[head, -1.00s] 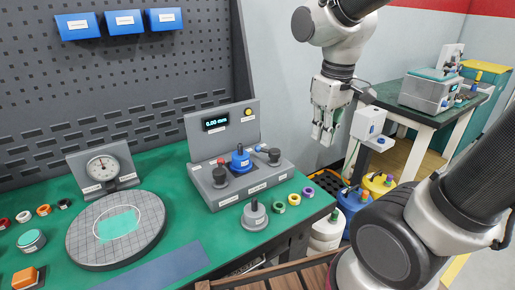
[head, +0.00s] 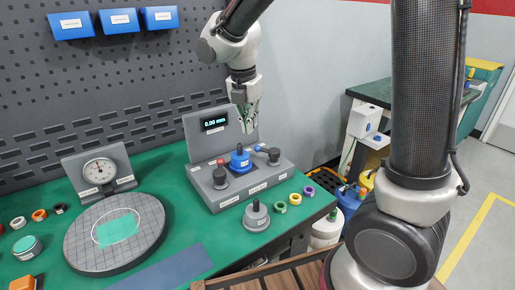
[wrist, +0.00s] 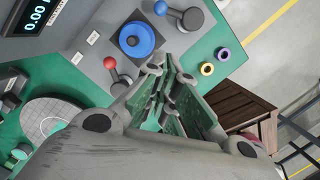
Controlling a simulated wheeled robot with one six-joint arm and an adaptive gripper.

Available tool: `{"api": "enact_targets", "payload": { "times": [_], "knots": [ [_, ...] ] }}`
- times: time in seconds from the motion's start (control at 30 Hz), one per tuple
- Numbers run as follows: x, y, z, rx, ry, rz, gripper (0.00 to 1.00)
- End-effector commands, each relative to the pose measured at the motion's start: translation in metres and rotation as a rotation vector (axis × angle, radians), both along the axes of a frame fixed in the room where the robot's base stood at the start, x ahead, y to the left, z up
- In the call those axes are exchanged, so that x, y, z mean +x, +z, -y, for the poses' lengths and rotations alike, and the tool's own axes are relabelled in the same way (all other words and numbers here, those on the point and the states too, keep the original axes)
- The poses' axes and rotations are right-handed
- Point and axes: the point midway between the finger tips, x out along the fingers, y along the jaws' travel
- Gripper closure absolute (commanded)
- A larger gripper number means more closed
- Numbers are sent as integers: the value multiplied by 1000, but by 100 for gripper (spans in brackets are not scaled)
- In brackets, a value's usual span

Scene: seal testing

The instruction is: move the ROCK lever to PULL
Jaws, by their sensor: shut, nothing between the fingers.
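The grey test unit (head: 237,192) stands on the green bench and carries two levers on dark round bases. The red-knobbed lever (head: 220,162) is on its left and also shows in the wrist view (wrist: 110,62). The blue-knobbed lever (head: 258,148) is on its right and shows at the top of the wrist view (wrist: 161,8). The labels are too small to read, so I cannot tell which lever is ROCK or its marked position. My gripper (head: 248,122) is shut and empty, above the right part of the unit, apart from both levers.
A blue round part (head: 240,160) sits between the levers, below the display (head: 214,123). A grey knobbed weight (head: 256,216) and several coloured rings stand in front. A round gridded plate (head: 115,253) and dial gauge (head: 98,172) are on the left.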

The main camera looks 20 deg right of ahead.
Motion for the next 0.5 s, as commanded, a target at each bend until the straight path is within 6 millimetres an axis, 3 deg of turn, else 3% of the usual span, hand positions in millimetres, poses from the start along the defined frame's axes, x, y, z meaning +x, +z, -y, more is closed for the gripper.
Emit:
{"api": "enact_targets", "payload": {
  "times": [0.3, 0.5],
  "knots": [
    [0, -3, 1, 0, -3, -2, 100],
    [3, -30, 5, -2, -5, -4, 100]
  ]
}}
